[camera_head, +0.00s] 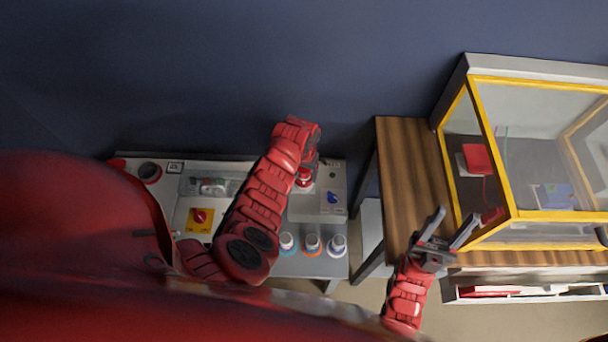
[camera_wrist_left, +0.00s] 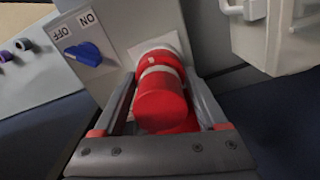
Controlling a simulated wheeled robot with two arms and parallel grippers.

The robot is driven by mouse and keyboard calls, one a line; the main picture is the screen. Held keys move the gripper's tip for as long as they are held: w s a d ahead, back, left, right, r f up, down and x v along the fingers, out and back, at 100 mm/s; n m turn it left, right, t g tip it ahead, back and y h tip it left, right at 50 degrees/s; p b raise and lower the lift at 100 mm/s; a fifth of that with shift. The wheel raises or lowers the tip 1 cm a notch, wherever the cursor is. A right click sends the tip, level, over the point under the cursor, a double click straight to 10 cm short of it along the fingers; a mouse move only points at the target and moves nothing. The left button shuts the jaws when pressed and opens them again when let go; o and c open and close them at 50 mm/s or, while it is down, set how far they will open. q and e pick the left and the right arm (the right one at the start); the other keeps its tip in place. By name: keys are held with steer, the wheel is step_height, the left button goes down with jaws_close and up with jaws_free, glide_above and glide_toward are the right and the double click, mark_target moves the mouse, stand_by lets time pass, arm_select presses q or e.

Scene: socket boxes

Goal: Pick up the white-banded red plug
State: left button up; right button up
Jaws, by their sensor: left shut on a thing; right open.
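The white-banded red plug (camera_wrist_left: 162,95) sits between the two fingers of my left gripper (camera_wrist_left: 165,112) in the left wrist view. In the head view the plug (camera_head: 304,177) shows as a small red and white shape beside my left gripper (camera_head: 318,165), which my own arm partly hides. My left gripper is shut on the plug. My right gripper (camera_head: 445,238) is open and empty, above the wooden table in front of the yellow-framed case.
A blue ON/OFF knob (camera_wrist_left: 84,54) is beside the plug. Three plugs with blue and orange rings, one being the orange-ringed plug (camera_head: 312,243), stand at the bench's front. A yellow plate with a red knob (camera_head: 200,217) is left. The yellow-framed case (camera_head: 508,180) stands right on the wooden table (camera_head: 402,165).

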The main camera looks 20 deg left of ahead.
mark_target(303, 169)
arm_select(q)
steer(key=shift+w+r, duration=0.1)
steer(key=shift+r, duration=0.05)
steer(key=shift+r+b, duration=0.4)
steer(key=shift+r, duration=0.45)
steer(key=shift+s+r+b, duration=0.3)
steer(key=shift+s+r, duration=0.1)
steer(key=shift+r, duration=0.3)
steer(key=s+d+r+p, duration=0.1)
steer(key=s, duration=0.4)
steer(key=s+d+r+p, duration=0.1)
steer(key=s+d, duration=0.1)
steer(key=s, duration=0.2)
steer(key=s+d+r+p, duration=0.1)
steer(key=s+p, duration=0.1)
steer(key=s, duration=0.3)
steer(key=shift+s+d+r, duration=0.2)
steer(key=shift+s+r, duration=0.15)
steer(key=shift+r, duration=0.05)
